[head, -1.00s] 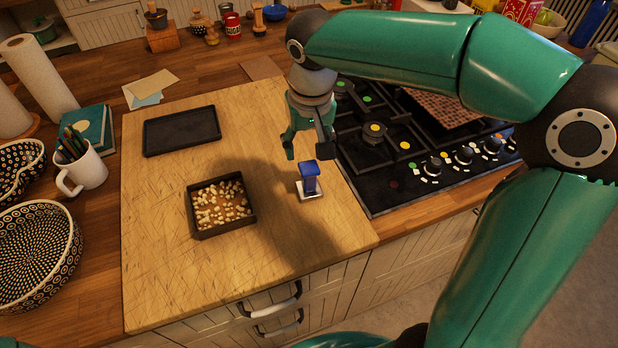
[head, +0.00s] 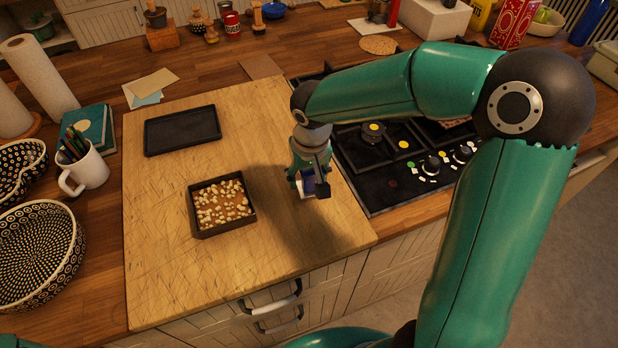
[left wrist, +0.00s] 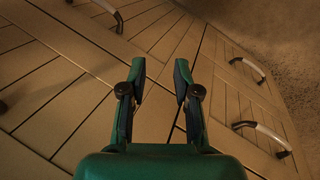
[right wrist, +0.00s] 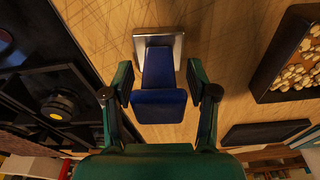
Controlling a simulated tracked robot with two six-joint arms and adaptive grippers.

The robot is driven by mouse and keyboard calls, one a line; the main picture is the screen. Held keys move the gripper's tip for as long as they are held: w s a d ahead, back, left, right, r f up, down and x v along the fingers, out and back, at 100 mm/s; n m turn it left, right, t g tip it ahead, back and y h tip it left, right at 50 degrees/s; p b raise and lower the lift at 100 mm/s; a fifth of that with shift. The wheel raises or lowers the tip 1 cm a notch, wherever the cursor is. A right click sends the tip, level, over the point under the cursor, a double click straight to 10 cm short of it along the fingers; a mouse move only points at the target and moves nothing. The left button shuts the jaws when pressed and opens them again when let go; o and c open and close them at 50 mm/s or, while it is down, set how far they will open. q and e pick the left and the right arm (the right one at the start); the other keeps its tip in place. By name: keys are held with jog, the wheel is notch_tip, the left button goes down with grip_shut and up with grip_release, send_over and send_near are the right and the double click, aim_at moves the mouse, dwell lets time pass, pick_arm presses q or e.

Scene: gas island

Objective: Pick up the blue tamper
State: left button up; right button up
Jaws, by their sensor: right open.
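The blue tamper (head: 309,185) stands upright on a small pale metal base on the wooden board, partly hidden by my right gripper in the head view. My right gripper (head: 308,191) is directly over it, pointing down. In the right wrist view the tamper (right wrist: 158,103) lies between the two open fingers, with narrow gaps on both sides, and its square base (right wrist: 178,42) shows beyond the fingertips. My left gripper (left wrist: 160,68) is open and empty in front of the cabinet fronts, and does not show in the head view.
A dark square tray of nuts (head: 206,233) sits left of the tamper on the board (head: 160,270). An empty black tray (head: 181,131) lies farther back. The gas hob (head: 385,190) is close on the right. The board's front left is clear.

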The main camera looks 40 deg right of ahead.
grip_shut()
jog(key=shift+r, duration=0.15)
notch_tip(320, 180, up, 20)
dwell(0.8)
jog(key=c, duration=0.7)
grip_release()
grip_shut()
